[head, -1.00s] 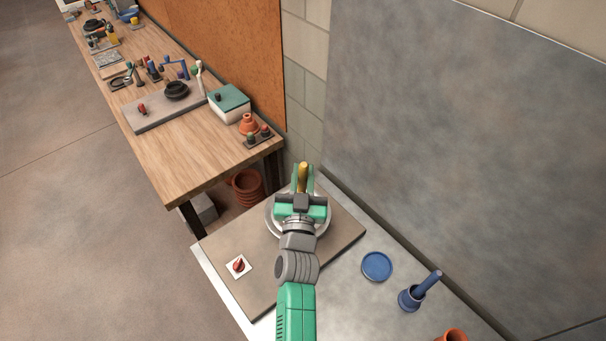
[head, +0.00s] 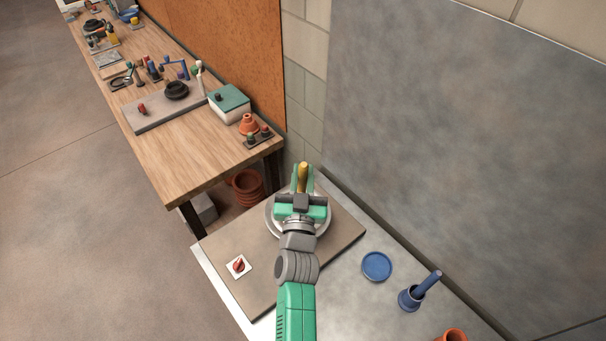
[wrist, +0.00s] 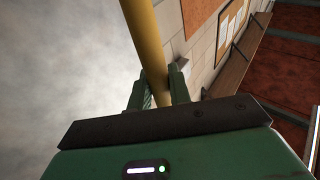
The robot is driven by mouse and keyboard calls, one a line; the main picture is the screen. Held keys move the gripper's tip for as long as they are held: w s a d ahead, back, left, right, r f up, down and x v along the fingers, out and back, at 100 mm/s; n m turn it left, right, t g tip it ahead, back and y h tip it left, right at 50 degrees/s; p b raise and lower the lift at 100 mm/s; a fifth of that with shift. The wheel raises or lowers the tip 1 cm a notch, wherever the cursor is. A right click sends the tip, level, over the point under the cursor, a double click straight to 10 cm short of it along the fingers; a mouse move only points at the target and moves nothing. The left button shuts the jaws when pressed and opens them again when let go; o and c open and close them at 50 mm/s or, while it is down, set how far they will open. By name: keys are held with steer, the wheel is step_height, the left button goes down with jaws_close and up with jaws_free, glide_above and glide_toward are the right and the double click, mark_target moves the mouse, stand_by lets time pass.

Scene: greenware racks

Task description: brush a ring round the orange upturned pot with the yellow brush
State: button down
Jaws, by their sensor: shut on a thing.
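My gripper (head: 303,181) is shut on the yellow brush (head: 303,168), above a round pale metal disc (head: 271,214). In the wrist view the yellow brush handle (wrist: 146,40) stands between the green fingers (wrist: 161,92) and runs out of the top of the picture; its bristles do not show. I cannot see an orange upturned pot on the disc; my gripper and arm cover most of it. An orange pot (head: 452,335) is cut off by the bottom edge, and I cannot tell which way up it is.
The disc is on a brown board (head: 228,250) with a red switch (head: 239,265). To the right are a blue dish (head: 377,266) and a blue pot (head: 410,298) with a blue tool. A grey wall panel (head: 460,130) rises behind. A cluttered wooden bench (head: 180,160) stands left.

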mark_target(302, 171)
steer(key=shift+r+p, duration=2.15)
steer(key=shift+r, duration=0.35)
step_height(302, 171, up, 4)
steer(key=p, duration=0.3)
steer(key=shift+r+p, duration=0.1)
steer(key=shift+p, duration=0.3)
